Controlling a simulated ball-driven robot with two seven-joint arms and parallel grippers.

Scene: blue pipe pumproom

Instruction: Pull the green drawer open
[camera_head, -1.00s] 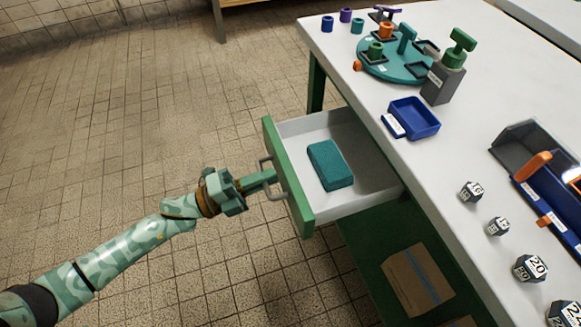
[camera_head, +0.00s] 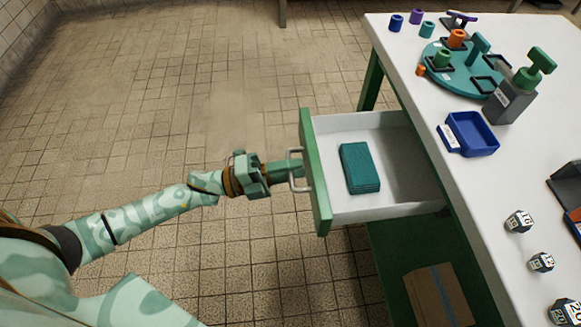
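The green drawer (camera_head: 318,190) hangs well out from under the white table, with its green front facing left and its pale inside showing. A teal block (camera_head: 360,168) lies in it. A grey metal bar handle (camera_head: 296,182) stands out from the drawer front. My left gripper (camera_head: 291,168) reaches in from the left at the handle, its fingers closed around the bar; the far finger is partly hidden. My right gripper is not in view.
A cardboard box (camera_head: 440,297) is on the green lower shelf. The tiled floor left of the drawer is clear.

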